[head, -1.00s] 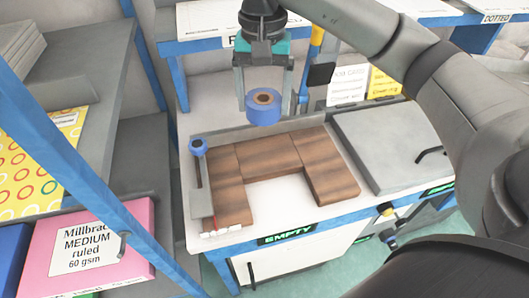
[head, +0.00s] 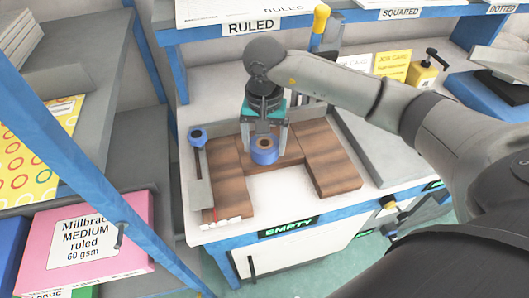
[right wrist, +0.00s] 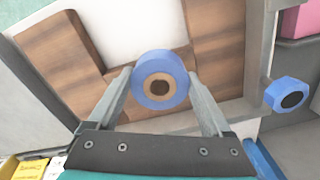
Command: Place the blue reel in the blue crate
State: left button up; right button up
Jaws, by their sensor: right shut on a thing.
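The blue reel (head: 264,157), a blue ring with a brown core, is between the fingers of my right gripper (head: 264,148). The right wrist view shows the reel (right wrist: 178,92) end-on between both fingertips (right wrist: 160,76). My right gripper is shut on it, over the brown U-shaped wooden piece on the white bench. I cannot tell whether the reel touches the wood. I cannot make out a blue crate for certain. My left gripper is not in view.
A blue-capped post (head: 197,134) stands left of the brown wooden piece (head: 318,150). A raised shelf labelled RULED (head: 250,27) runs behind. A rack with a pink paper pack (head: 90,240) is at left. A blue object (head: 480,104) lies at right. The bench's white front middle is clear.

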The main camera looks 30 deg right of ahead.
aim_at(265, 154)
jog(key=shift+f, duration=1.7)
jog(key=shift+f+b, duration=0.2)
jog(key=shift+b, duration=0.15)
jog(key=o, duration=1.3)
